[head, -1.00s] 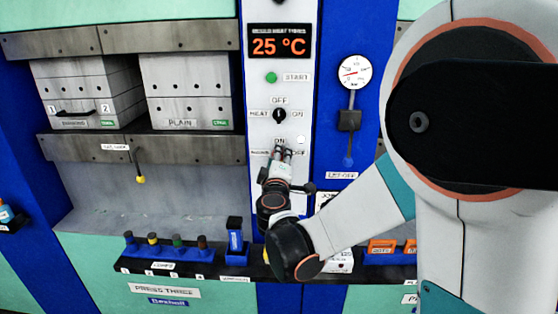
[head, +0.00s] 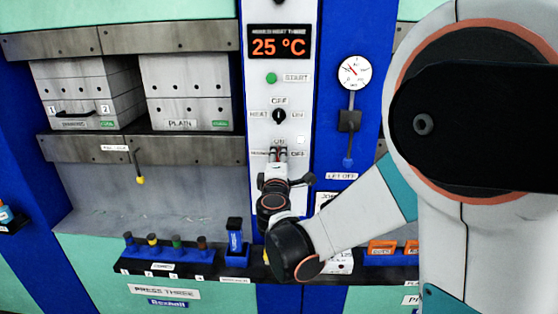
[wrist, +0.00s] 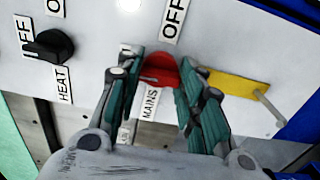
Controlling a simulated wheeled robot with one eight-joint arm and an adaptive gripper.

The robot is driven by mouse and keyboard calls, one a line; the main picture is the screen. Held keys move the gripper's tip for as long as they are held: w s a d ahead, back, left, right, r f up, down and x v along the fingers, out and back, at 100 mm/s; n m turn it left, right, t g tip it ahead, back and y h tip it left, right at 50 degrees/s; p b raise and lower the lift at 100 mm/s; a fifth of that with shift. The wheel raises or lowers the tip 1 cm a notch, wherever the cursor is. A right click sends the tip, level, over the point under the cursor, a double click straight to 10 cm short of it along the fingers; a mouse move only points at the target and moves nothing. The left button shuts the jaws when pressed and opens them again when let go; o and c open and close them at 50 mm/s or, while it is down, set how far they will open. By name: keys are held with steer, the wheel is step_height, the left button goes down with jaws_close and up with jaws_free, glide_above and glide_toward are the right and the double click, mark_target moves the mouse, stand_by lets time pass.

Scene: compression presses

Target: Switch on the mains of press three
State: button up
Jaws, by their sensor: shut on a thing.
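The mains switch of press three is a red knob (wrist: 160,68) on the white central panel, with a MAINS label (wrist: 150,104) and an OFF label (wrist: 174,18) beside it. My gripper (head: 278,153) reaches up to it from below, and its two fingers close on the sides of the knob in the wrist view. The fingers hide much of the knob, so I cannot tell which way it points. In the head view, an ON label (head: 279,142) is above my fingertips and an OFF label (head: 298,154) to their right.
The black heat knob (head: 279,116) is just above, pointing to OFF. A green START button (head: 271,77) and a 25 °C display (head: 279,42) are higher. A yellow tag (wrist: 238,88) lies close beside my fingers. A gauge (head: 355,72) is to the right.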

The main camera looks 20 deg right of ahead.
steer(key=o, duration=1.1)
steer(key=shift+c, duration=0.2)
steer(key=v, duration=0.7)
steer(key=shift+s, duration=0.25)
